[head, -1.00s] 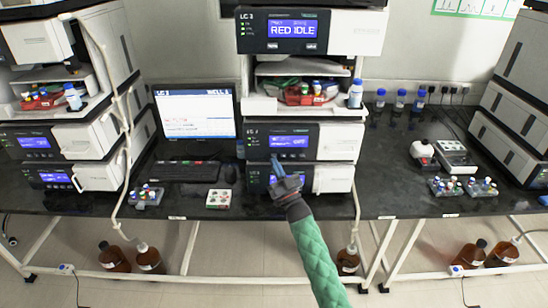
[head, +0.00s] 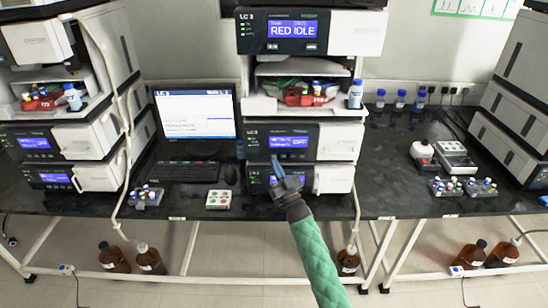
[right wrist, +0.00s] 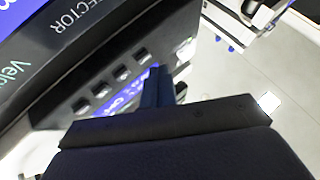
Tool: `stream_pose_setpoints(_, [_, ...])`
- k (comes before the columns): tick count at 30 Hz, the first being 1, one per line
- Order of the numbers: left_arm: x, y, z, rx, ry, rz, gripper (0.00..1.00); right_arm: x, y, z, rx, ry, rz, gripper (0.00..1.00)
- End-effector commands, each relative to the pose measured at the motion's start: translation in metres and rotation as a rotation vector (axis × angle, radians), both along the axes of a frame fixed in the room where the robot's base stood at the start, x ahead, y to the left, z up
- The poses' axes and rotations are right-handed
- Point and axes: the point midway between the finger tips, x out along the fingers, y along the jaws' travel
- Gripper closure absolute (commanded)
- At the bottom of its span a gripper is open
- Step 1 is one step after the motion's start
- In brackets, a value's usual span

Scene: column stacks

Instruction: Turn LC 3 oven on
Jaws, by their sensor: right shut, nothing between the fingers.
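The LC 3 stack stands at the middle of the bench. Its top unit (head: 283,31) is labelled LC 3 and its blue screen reads RED IDLE. Below are a middle unit (head: 327,140) and a bottom unit (head: 335,178), each with a lit blue screen and a white door at right. My right gripper (head: 277,162) is shut and empty, with its blue fingers pointing up in front of the two lower units. In the right wrist view the fingers (right wrist: 158,88) are close to a dark panel with a row of small buttons (right wrist: 113,82). Contact cannot be told. My left gripper is not in view.
A monitor (head: 196,113) and keyboard (head: 184,171) sit left of the stack. A small vial box (head: 219,199) is at the bench's front. Blue-capped bottles (head: 400,99) stand to the right. Another instrument stack (head: 83,140) is at left.

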Motion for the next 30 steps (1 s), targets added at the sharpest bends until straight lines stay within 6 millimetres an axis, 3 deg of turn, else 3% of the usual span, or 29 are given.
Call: stream_pose_setpoints(30, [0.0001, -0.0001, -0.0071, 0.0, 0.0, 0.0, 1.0, 0.0077, 0.0002, -0.0006, -0.001, 0.0, 0.001, 1.0])
